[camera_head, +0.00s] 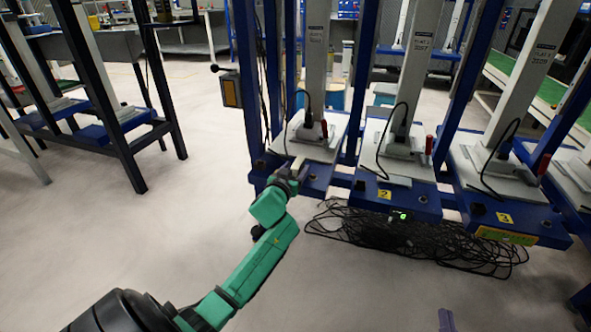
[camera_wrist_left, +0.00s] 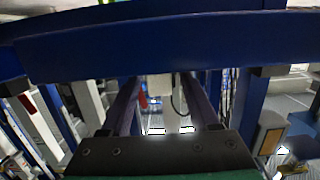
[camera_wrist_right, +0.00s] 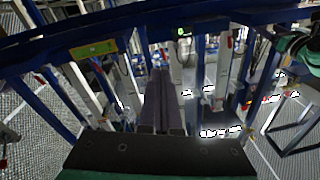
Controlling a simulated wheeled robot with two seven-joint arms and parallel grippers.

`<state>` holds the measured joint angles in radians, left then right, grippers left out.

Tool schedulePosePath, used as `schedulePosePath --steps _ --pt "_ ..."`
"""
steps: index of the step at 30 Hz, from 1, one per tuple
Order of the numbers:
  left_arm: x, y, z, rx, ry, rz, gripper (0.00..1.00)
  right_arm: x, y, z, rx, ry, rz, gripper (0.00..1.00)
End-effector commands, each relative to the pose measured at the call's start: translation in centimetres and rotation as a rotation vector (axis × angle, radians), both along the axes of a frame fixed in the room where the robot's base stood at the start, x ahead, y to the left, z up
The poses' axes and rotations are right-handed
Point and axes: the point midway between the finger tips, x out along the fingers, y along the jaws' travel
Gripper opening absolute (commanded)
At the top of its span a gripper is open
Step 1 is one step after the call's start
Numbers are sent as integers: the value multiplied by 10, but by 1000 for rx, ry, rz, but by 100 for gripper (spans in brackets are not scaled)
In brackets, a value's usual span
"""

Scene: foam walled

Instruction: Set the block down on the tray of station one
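Station one is the leftmost of the row, with a blue tray (camera_head: 320,174) and a pale plate on top; my gripper hides part of its front. A small beige block (camera_head: 297,164) shows at the tip of my left gripper (camera_head: 292,172), over the tray's front left part. In the left wrist view the fingers of my left gripper (camera_wrist_left: 160,80) stand apart. A pale block-like shape (camera_wrist_left: 160,86) lies between them, with gaps on both sides. I cannot tell whether the block rests on the tray. My right gripper (camera_wrist_right: 161,75) has its fingers together, with nothing seen between them.
Station two (camera_head: 400,200) and station three (camera_head: 508,220) stand to the right, with upright columns and loose black cables. A tangle of black cable (camera_head: 420,245) lies on the floor below. A dark table frame (camera_head: 125,150) stands left. The floor between is clear.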

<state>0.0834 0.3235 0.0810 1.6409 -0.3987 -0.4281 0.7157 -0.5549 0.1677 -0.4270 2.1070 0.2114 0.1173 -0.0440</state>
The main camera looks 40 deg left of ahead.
Motion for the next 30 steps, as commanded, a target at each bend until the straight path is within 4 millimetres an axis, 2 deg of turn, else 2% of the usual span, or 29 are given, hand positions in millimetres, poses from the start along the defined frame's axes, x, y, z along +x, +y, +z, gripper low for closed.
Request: schedulePosePath --steps 11,14,15,16,18,26,30 --pt "-2 -1 3 -1 1 -1 62 -2 0 -3 1 21 3 0" --pt "-8 -3 4 0 1 -1 62 -13 2 -24 -4 87 9 0" --pt "-10 -4 4 0 1 -1 62 -26 2 -48 -22 151 21 0" --pt "-11 -5 5 -1 0 -1 62 -34 3 -60 -31 188 27 0" --pt "-15 -6 5 -1 1 -1 62 -43 4 -74 -37 231 35 0" --pt "-28 -10 7 -1 1 0 62 -84 6 -120 -56 392 61 0" --pt "-64 -23 16 -4 3 0 62 -101 7 -119 -75 468 81 0"
